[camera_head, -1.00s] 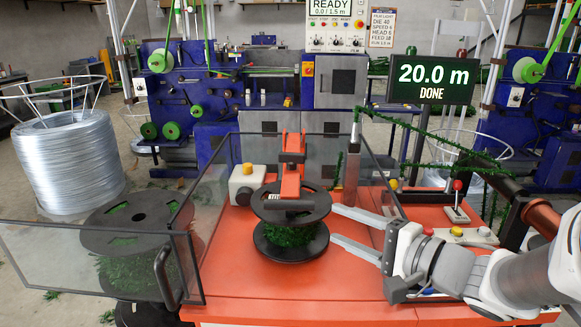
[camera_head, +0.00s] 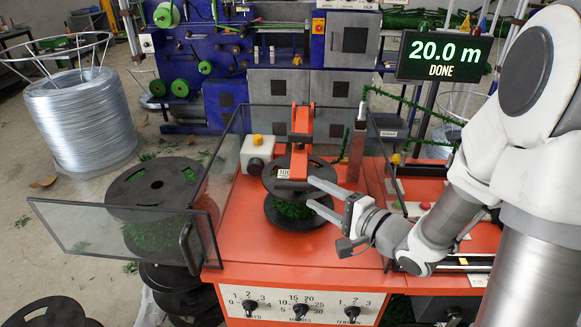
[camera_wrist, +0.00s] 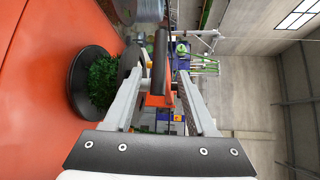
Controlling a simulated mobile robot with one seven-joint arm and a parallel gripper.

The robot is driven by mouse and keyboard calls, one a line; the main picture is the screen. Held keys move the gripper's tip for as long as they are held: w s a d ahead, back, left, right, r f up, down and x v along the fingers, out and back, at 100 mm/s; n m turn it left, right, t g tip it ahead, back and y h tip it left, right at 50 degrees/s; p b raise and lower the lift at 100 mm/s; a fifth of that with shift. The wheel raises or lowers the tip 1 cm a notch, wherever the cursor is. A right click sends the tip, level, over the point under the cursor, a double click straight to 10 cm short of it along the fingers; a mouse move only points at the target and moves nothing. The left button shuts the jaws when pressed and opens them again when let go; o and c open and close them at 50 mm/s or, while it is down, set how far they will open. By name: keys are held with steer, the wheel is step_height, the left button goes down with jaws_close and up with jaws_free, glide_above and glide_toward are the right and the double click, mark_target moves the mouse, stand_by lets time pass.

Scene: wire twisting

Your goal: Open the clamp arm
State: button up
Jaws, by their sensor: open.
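The orange clamp arm (camera_head: 301,132) stands at the back of the orange machine top, with its lower end down over the black spool (camera_head: 292,218) wound with green garland. My gripper (camera_head: 318,194) is open at the right front of the spool, its two grey fingers pointing left toward the clamp arm's lower end. In the wrist view the clamp arm (camera_wrist: 154,101) and a dark bar (camera_wrist: 159,65) show between the two fingers (camera_wrist: 160,75), and the spool (camera_wrist: 90,82) lies to the left. I cannot tell whether the fingers touch anything.
A clear guard panel (camera_head: 120,232) with a black handle stands open at the left front. A white box with a yellow button (camera_head: 257,152) sits left of the clamp. Stacked spools (camera_head: 155,181) stand left of the machine. The display (camera_head: 442,57) reads 20.0 m DONE.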

mark_target(291, 182)
steer(key=b+x, duration=0.1)
steer(key=x, duration=0.8)
steer(key=shift+c, duration=0.2)
steer(key=shift+d+f, duration=0.1)
jaws_close()
steer(key=shift+s, duration=0.1)
